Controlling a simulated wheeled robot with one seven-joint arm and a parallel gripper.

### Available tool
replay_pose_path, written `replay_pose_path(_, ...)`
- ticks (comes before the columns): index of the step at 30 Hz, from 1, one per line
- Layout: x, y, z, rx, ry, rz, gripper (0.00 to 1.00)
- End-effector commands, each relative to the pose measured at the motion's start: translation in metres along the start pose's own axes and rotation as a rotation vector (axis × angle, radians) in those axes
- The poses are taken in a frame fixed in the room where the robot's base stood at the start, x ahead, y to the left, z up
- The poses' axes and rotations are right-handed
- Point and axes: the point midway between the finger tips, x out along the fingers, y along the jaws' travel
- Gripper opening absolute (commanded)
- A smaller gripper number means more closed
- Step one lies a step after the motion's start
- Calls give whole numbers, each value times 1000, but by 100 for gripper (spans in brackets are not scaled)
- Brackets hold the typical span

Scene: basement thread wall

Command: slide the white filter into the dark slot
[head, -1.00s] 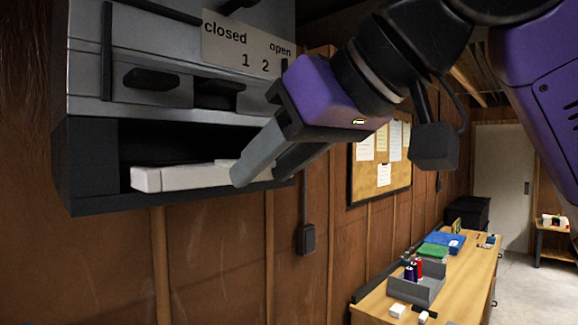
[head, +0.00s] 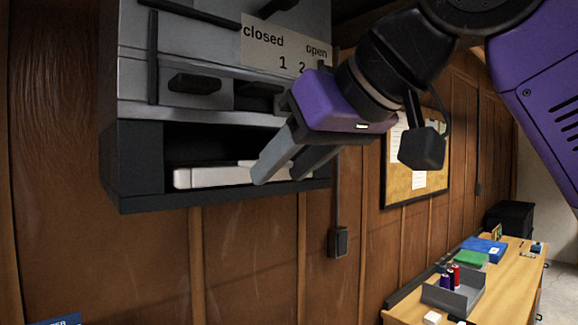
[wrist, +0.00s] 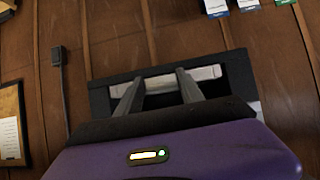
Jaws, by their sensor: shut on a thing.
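The white filter (head: 215,177) is a flat, pale bar lying in the mouth of the dark slot (head: 195,148), low in the grey wall cabinet. My gripper (head: 278,177) reaches in from the right with its two grey fingers at the filter's right part. In the wrist view the filter (wrist: 165,78) runs across the slot mouth, with my fingertips (wrist: 155,78) against it. The gripper is shut on the filter. The fingers cover part of the filter, and how deep it reaches inside is hidden.
Above the slot are dark handles (head: 195,83) and a label plate (head: 285,45) reading "closed 1" and "open 2". A black wall box (head: 338,241) hangs below right. A workbench (head: 508,284) with a grey tray (head: 455,297) stands at the lower right.

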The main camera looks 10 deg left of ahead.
Motion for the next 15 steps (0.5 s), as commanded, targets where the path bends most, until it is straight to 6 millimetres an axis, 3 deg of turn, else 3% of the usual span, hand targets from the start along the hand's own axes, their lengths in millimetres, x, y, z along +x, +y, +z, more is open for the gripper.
replay_pose_path(15, 2, -2, 4, 0, 0, 0, 0)
